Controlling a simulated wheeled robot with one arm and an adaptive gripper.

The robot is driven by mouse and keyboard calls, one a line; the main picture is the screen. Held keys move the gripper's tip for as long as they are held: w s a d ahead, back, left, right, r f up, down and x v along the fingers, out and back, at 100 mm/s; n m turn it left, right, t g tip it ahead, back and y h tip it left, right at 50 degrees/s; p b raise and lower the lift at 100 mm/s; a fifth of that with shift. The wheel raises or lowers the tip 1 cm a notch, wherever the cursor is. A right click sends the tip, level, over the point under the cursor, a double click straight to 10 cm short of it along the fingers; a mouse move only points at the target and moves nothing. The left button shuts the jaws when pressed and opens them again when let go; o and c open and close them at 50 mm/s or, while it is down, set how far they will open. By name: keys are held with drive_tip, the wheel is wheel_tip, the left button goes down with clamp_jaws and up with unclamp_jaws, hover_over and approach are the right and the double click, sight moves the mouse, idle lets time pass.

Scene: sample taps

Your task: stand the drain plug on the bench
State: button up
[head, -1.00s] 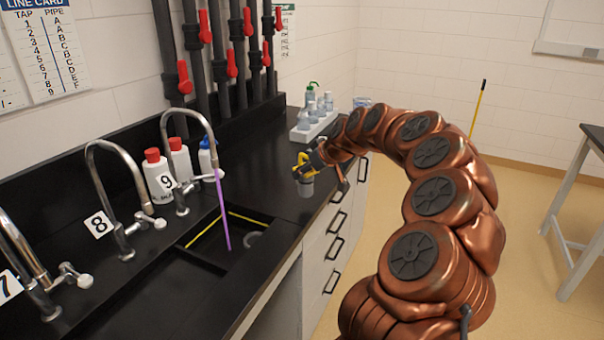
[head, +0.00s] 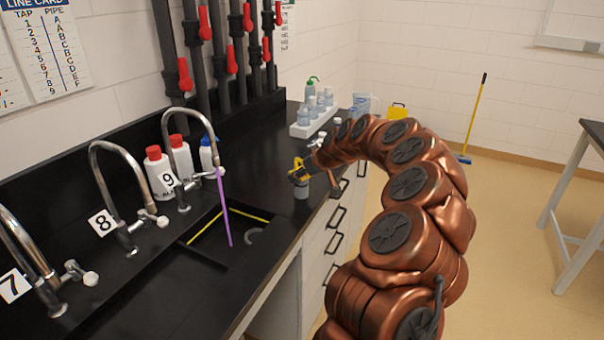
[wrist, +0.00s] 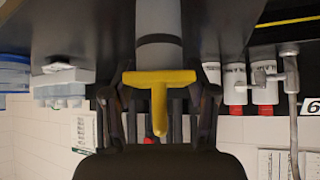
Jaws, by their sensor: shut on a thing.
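The drain plug is a grey cylinder (head: 302,192) with a yellow T-shaped handle (wrist: 158,88). It hangs from my gripper (head: 305,169), close over the black bench (head: 268,165) near its front edge, right of the sink. In the wrist view my gripper (wrist: 158,103) has a dark finger on each side of the plug, shut on it. The plug looks roughly upright. I cannot tell whether its base touches the bench.
A purple stream (head: 224,208) runs from tap 9 (head: 178,112) into the sink (head: 207,232), where a grey round fitting (head: 254,235) shows. Capped bottles (head: 160,172) stand behind. A white bottle rack (head: 315,122) is farther along. Bench around the plug is clear.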

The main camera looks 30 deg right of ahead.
drive_tip(key=shift+f, duration=0.15)
drive_tip(key=o, duration=1.4)
drive_tip(key=shift+c, duration=0.2)
drive_tip(key=shift+r, duration=0.3)
drive_tip(key=shift+s+r, duration=0.1)
drive_tip(key=shift+s, duration=0.15)
drive_tip(key=b+v, duration=0.2)
drive_tip(key=v, duration=0.9)
drive_tip(key=shift+b, duration=0.35)
